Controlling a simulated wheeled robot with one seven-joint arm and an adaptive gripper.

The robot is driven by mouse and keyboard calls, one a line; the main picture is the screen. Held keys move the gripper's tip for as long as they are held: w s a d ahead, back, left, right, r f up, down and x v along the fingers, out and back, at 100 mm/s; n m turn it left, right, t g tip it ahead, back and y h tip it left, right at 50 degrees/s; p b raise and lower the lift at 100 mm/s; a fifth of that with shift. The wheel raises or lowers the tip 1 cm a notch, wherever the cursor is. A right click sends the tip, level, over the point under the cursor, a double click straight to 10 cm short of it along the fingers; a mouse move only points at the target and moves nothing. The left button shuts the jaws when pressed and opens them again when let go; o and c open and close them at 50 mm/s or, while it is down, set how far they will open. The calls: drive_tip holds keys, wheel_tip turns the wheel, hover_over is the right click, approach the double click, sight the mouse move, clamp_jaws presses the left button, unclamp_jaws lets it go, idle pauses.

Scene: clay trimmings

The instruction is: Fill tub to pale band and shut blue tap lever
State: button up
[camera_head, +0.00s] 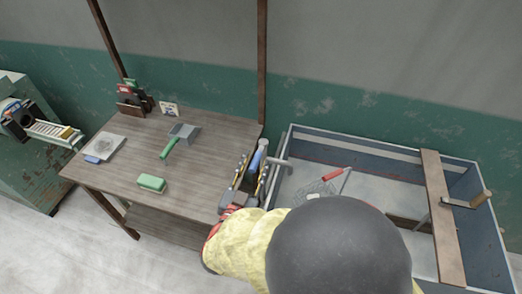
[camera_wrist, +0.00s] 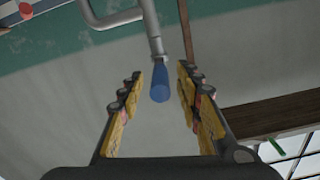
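The tub (camera_head: 398,143) stands at the right, with grey-blue walls. A pale band (camera_head: 335,157) runs along its inner far wall. I cannot tell whether the grey surface inside is water or the bottom. The grey tap pipe (camera_head: 278,163) is at the tub's left end. Its blue lever (camera_head: 259,157) shows between the fingers of my gripper (camera_head: 251,165). In the wrist view the blue lever (camera_wrist: 160,84) hangs from a grey pipe (camera_wrist: 153,30), between the tips of my open gripper (camera_wrist: 160,76), with gaps on both sides.
A wire basket (camera_head: 316,191) with a red handle is in the tub. A wooden board (camera_head: 439,205) crosses the tub. My arm hides the tub's near left part.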

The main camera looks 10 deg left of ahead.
sight(262, 143)
drive_tip(key=w+b, duration=0.1)
drive_tip(key=w, duration=0.5)
drive_tip(key=shift+d, duration=0.2)
drive_tip(key=shift+c, duration=1.2)
clamp_jaws()
